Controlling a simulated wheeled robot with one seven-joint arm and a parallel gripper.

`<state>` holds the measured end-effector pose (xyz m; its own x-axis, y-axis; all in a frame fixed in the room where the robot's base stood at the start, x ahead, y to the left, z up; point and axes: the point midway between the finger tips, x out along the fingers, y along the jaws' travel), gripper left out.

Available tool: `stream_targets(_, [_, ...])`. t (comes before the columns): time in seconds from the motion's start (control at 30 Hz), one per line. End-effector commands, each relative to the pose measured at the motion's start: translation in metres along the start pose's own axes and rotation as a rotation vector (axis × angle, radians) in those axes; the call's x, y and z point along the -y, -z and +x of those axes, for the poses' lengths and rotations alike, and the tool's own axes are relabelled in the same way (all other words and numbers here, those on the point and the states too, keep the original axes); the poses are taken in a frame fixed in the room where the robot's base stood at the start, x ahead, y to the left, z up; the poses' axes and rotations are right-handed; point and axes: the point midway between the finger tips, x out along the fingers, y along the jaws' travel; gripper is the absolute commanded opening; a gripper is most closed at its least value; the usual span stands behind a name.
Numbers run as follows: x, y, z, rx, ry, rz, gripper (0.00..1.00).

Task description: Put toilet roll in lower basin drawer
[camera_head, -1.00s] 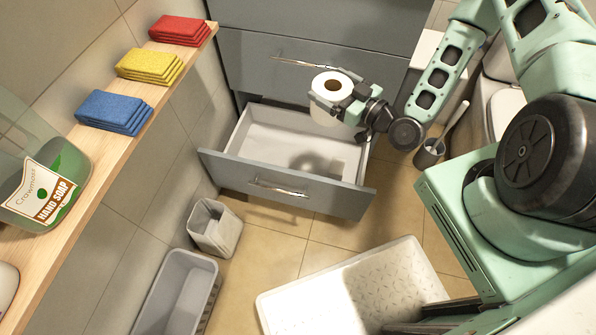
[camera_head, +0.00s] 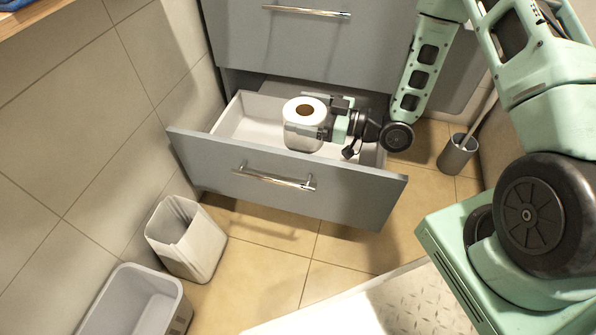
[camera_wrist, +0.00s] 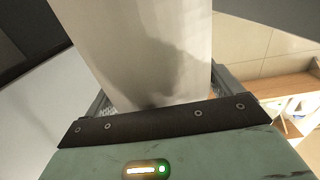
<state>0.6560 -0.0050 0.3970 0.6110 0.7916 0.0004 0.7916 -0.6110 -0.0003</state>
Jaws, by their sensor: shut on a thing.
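The toilet roll (camera_head: 304,138) is white and upright, with its brown core facing up. My gripper (camera_head: 318,122) comes from the right and is shut on the roll. The roll is within the outline of the open lower basin drawer (camera_head: 290,195), in its middle; I cannot tell whether it touches the drawer floor. In the wrist view the roll (camera_wrist: 145,50) fills the middle between the fingers. The drawer is pulled out, with a light inside and a grey front with a metal handle (camera_head: 273,178). Part of its inside is hidden behind the roll and my gripper.
The upper drawer (camera_head: 320,45) above is closed. A small light bin (camera_head: 187,240) and a grey tub (camera_head: 135,300) stand by the left wall. A toilet brush holder (camera_head: 457,155) stands at the right. A white textured tray (camera_head: 415,300) lies in front; tiled floor shows between.

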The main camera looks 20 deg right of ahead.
Motion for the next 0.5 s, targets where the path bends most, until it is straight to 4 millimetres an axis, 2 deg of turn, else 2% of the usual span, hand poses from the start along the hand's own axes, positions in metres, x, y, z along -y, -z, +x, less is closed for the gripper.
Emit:
stream_targets(0.03, [0.001,-0.012,0.002,-0.001,0.011,-0.001,0.66])
stream_targets(0.27, [0.002,-0.024,0.005,0.0,0.029,0.0,0.66])
stream_targets(0.5, [0.003,-0.068,0.005,0.001,0.03,0.002,0.66])
